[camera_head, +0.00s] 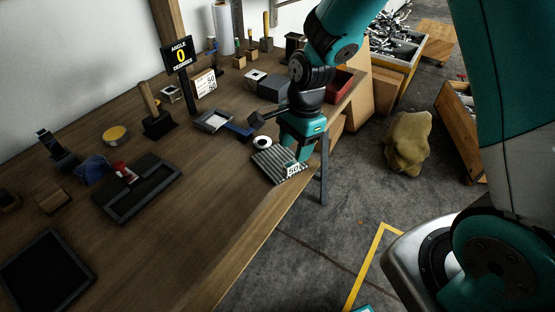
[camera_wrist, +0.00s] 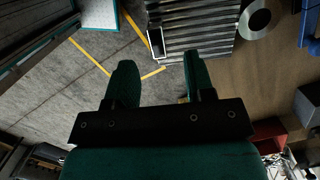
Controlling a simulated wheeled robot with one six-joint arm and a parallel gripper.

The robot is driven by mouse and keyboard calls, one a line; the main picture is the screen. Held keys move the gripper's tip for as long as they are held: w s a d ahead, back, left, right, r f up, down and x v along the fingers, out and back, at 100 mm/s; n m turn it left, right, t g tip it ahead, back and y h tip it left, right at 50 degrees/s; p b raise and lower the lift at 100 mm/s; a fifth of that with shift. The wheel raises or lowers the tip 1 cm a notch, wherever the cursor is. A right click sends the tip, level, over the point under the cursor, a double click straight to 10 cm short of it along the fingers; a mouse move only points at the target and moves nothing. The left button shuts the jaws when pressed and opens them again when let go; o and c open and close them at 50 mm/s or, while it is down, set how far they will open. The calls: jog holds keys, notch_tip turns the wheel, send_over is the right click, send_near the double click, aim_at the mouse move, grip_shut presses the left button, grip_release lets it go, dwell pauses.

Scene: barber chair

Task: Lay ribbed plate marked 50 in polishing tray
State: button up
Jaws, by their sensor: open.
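The grey ribbed plate (camera_head: 270,164) lies at the table's right edge, with a white tag marked 50 (camera_head: 293,171) at its front corner. In the wrist view the ribbed plate (camera_wrist: 198,22) is at the top, beyond my fingertips. My gripper (camera_head: 304,153) is at the plate's right side, pointing down and hiding part of it. In the wrist view my gripper (camera_wrist: 157,68) is open, with nothing between its fingers. A black tray (camera_head: 152,202) with a red and white object at its back lies left of centre; a darker tray (camera_head: 47,270) lies front left. I cannot tell which is the polishing tray.
A white ring (camera_head: 262,143) and a blue object (camera_head: 238,130) lie behind the plate. A sign reading angle 0 degrees (camera_head: 180,54) stands at the back. The tabletop (camera_head: 205,195) between plate and trays is clear. A lumpy sack (camera_head: 408,141) sits on the floor.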

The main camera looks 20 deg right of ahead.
aim_at(292, 164)
jog(key=f, duration=0.3)
jog(key=a+f, duration=0.1)
jog(key=f, duration=0.1)
jog(key=shift+s+f, duration=0.1)
jog(key=shift+s, duration=0.25)
grip_shut()
